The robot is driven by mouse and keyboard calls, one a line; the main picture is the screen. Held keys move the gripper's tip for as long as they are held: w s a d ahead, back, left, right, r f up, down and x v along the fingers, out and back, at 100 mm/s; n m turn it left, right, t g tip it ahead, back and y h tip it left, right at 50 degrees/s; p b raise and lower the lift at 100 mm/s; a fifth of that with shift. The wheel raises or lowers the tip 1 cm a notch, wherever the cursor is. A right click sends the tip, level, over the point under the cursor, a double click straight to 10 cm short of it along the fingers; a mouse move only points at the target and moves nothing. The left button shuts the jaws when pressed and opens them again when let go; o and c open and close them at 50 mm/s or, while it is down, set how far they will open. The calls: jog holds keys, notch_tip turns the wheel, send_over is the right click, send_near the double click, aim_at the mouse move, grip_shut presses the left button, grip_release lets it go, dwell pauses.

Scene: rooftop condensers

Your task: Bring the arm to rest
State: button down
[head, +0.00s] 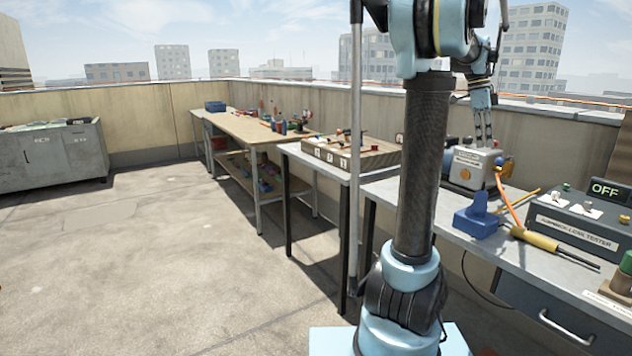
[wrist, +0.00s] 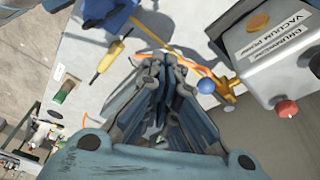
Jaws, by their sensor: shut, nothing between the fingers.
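My gripper (head: 484,140) is shut and empty. In the head view it points down just behind the grey vacuum pump (head: 473,166), its tips close to the pump's top. In the wrist view my gripper (wrist: 160,62) shows its fingers together above the bench, to the left of the pump (wrist: 285,60). I cannot tell whether the fingers touch anything. My arm stands in the middle of the head view, bent over toward the bench.
A blue object (head: 477,217), a yellow-handled screwdriver (head: 535,238) and the leak tester (head: 580,222) crowd the near bench. An orange hose (head: 508,204) runs from the pump's fitting. A board with controls (head: 340,155) lies farther back. Open floor (head: 150,260) is at left.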

jog(key=s+a+f+n+t, duration=0.1)
jog(key=s+a+f+n, duration=0.25)
jog(key=a, duration=0.35)
jog(key=s+a+f+n+t, duration=0.1)
jog(key=s+a+f+n, duration=0.1)
jog(key=a+f+n, duration=0.4)
jog(key=s+a+f+n, duration=0.1)
jog(key=s+a+n, duration=0.2)
jog(key=a, duration=0.6)
jog(key=s+a+f+n+t+y, duration=0.1)
jog(key=s+a+f+n, duration=0.5)
jog(key=f, duration=0.3)
jog(key=s+a+f+n+t+y, duration=0.1)
jog(key=s+a+f+n, duration=0.4)
jog(key=f, duration=0.4)
jog(key=shift+s+a+n, duration=0.35)
jog(key=shift+s+a, duration=0.15)
jog(key=shift+s, duration=0.05)
jog(key=shift+d, duration=0.1)
